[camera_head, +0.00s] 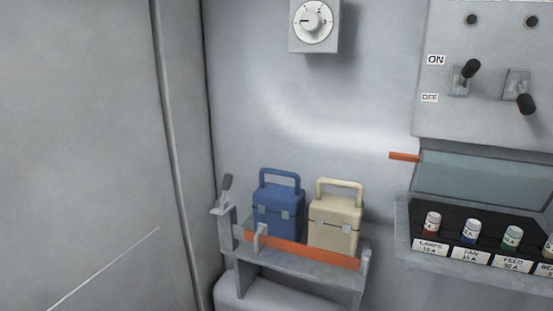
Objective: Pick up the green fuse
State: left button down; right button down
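The green fuse (512,238) stands upright in the black fuse tray at the lower right, above the label "FEED". It has a pale cap and a green body. To its left stand a blue fuse (471,232) above "FAN" and a red fuse (431,225) above "LAMPS". Another fuse (548,247) is cut off by the right edge. A clear cover (480,180) with an orange handle (404,157) is raised behind the fuses. Neither of my grippers shows in the head view.
A shelf (300,272) with an orange bar (300,250) holds a blue box (277,210) and a cream box (336,220) left of the fuses. A dial (313,21) and a switch panel (490,110) are on the wall above.

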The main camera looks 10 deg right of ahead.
aim_at(513, 237)
jog(key=z, duration=1.4)
jog(key=i+j, duration=0.1)
jog(key=i+u, duration=0.05)
jog(key=i, duration=0.05)
